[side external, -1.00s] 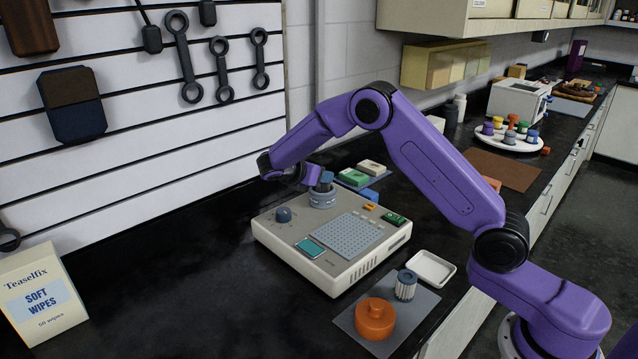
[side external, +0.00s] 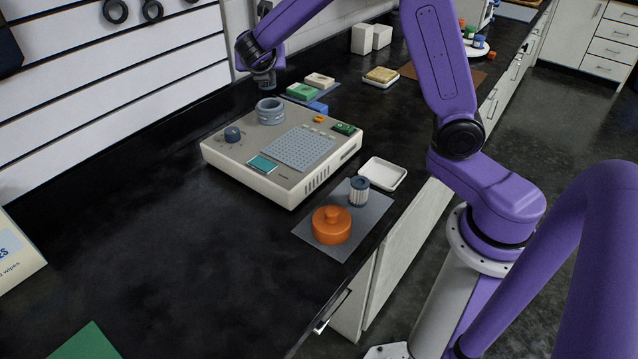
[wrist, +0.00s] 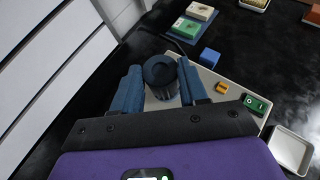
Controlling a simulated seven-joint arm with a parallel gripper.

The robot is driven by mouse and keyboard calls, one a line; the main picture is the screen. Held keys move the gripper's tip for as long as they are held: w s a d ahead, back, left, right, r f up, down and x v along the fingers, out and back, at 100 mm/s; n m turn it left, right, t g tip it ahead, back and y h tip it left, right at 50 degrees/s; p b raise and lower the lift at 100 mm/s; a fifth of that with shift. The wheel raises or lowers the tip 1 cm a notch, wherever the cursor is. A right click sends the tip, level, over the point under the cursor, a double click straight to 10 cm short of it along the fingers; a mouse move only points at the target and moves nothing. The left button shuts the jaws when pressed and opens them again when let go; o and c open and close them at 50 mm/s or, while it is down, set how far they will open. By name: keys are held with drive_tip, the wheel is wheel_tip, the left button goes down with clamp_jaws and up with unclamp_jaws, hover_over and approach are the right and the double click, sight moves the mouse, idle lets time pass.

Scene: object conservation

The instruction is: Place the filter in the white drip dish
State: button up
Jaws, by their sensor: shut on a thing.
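My gripper (side external: 266,84) is above and behind the machine's round grey-blue socket (side external: 270,111). In the wrist view its two blue fingers (wrist: 160,70) are shut on a dark round-topped filter (wrist: 161,82), held upright. Its lower part is hidden there and is small and dark in the side view. The white drip dish (side external: 383,173) is empty on the bench, right of the machine; it also shows in the wrist view (wrist: 291,149).
The beige machine (side external: 225,159) has a knob, screen and switch on top. Behind it are green and cream blocks (side external: 302,91) and a blue block (side external: 317,108). A wipes box (side external: 18,252) stands at left. The bench's front left is mostly clear.

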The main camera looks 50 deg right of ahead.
drive_tip(key=s+a+f+n+t+y, duration=0.1)
drive_tip(key=s+f+n+t+y, duration=0.15)
drive_tip(key=s, duration=0.35)
drive_tip(key=s+a+f+n+t+y, duration=0.1)
drive_tip(key=s+a+n+y, duration=0.15)
drive_tip(key=s+n, duration=0.2)
drive_tip(key=s+a+f+n+y, duration=0.2)
drive_tip(key=s+a+n+y, duration=0.4)
drive_tip(key=s+a, duration=0.6)
drive_tip(key=shift+m+t+y, duration=0.25)
drive_tip(key=shift+m+y, duration=0.05)
drive_tip(key=shift+m, duration=0.2)
drive_tip(key=shift+w+a+f, duration=1.05)
drive_tip(key=shift+w+f, duration=1.1)
drive_tip(key=shift+w, duration=0.1)
drive_tip(key=shift+w+a+f, duration=1.05)
drive_tip(key=shift+w+f, duration=1.05)
drive_tip(key=shift+w, duration=0.15)
drive_tip(key=shift+w+a+f, duration=1.05)
drive_tip(key=shift+w+f, duration=1.1)
drive_tip(key=shift+w, duration=0.1)
drive_tip(key=shift+f, duration=0.15)
drive_tip(key=o, duration=1)
drive_tip(key=shift+o, duration=0.2)
